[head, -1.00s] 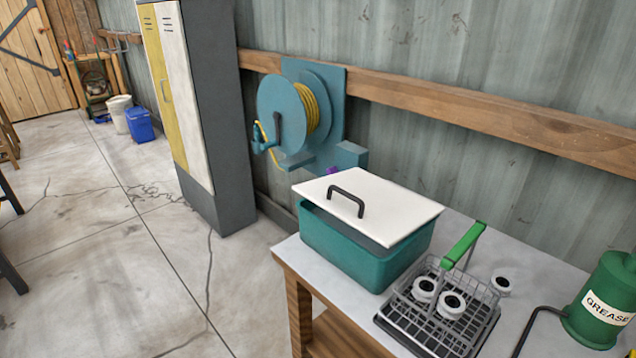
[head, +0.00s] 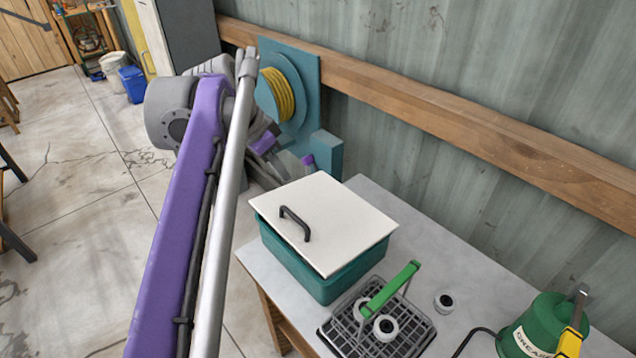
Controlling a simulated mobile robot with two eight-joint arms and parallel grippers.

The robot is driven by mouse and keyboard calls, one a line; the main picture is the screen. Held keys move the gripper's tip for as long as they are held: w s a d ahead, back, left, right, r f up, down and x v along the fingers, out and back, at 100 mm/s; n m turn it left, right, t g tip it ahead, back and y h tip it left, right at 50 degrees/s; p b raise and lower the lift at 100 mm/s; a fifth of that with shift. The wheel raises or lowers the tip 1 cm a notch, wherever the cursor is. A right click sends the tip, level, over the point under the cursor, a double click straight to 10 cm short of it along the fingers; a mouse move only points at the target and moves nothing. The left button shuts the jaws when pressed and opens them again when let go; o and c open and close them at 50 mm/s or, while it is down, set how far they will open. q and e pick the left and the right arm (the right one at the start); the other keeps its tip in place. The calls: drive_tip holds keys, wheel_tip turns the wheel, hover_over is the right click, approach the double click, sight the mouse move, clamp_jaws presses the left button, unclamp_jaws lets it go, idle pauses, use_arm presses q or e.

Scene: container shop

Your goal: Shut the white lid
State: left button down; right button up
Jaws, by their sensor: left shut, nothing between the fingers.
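The white lid (head: 335,222) with a dark handle (head: 295,223) lies over the teal box (head: 310,277) on the table. It looks low over the rim, with its near corner overhanging. I cannot tell whether it sits flush all round. My left arm reaches up from the bottom and bends at the elbow. My left gripper (head: 296,166) is just beyond the far left edge of the lid, partly hidden by my own arm. It is shut and empty, and contact with the lid cannot be made out. My right gripper is not in view.
A wire basket (head: 412,325) with a green handle and white-and-black rolls stands right of the box. Another roll (head: 444,302) and a green grease can (head: 530,325) are further right. A blue hose reel (head: 305,75) is on the wall behind.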

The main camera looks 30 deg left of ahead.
use_arm(q)
hover_over(294, 218)
drive_tip(key=w, duration=0.1)
wheel_tip(294, 218, down, 8)
drive_tip(key=shift+d+f, duration=0.1)
drive_tip(key=shift+d, duration=0.05)
drive_tip(key=f, duration=0.3)
drive_tip(key=shift+s+f+b, duration=0.15)
drive_tip(key=shift+s+b, duration=0.15)
drive_tip(key=shift+s, duration=0.05)
drive_tip(key=shift+s+a+f, duration=0.15)
drive_tip(key=shift+a+f, duration=0.05)
drive_tip(key=shift+f, duration=0.25)
